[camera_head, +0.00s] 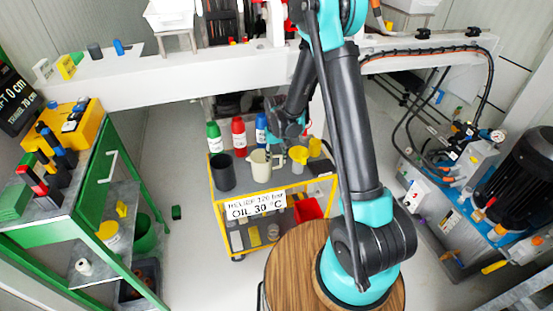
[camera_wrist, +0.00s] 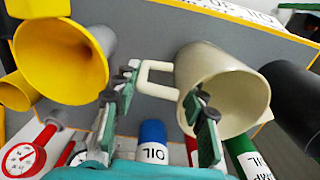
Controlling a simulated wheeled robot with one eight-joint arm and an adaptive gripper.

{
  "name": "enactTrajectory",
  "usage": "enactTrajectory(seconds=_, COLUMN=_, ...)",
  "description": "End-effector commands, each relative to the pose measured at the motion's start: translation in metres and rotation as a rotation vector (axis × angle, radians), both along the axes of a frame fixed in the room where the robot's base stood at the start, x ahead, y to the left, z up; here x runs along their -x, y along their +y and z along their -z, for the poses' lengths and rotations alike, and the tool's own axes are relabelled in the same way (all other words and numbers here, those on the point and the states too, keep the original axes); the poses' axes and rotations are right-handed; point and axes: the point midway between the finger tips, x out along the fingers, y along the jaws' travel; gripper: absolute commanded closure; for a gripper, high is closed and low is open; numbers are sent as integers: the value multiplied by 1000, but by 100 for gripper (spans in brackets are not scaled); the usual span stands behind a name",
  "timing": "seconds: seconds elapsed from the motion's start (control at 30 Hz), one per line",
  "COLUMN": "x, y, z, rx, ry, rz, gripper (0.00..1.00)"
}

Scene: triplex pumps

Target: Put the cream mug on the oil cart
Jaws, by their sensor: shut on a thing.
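The cream mug (camera_head: 260,163) is upright at the front of the oil cart (camera_head: 285,186), a grey-topped cart with a yellow frame and an "OIL 30 °C" label. I cannot tell whether its base touches the top. In the wrist view, the cream mug (camera_wrist: 222,82) shows its open mouth, with its handle towards the left. My gripper (camera_wrist: 166,88) is shut on the mug, one finger on the handle side and the other at the rim. In the head view my gripper (camera_head: 284,137) is above the mug, partly hidden by its own wrist.
A dark cup (camera_head: 222,172) stands left of the mug and yellow measuring cups (camera_head: 298,158) stand right. Green (camera_head: 214,136), red (camera_head: 238,134) and blue (camera_head: 261,127) bottles stand behind. A green trolley (camera_head: 100,180) is at left, a pump unit (camera_head: 490,185) at right.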

Motion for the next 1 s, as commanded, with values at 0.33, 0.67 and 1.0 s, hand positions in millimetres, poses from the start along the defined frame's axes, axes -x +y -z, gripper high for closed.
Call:
enactTrajectory(seconds=0.33, x=0, y=0, z=2, rx=0, ry=0, rz=0, gripper=50)
enactTrajectory(seconds=0.67, x=0, y=0, z=-3, rx=0, ry=0, rz=0, gripper=50)
enactTrajectory(seconds=1.0, x=0, y=0, z=-53, rx=0, ry=0, rz=0, gripper=50)
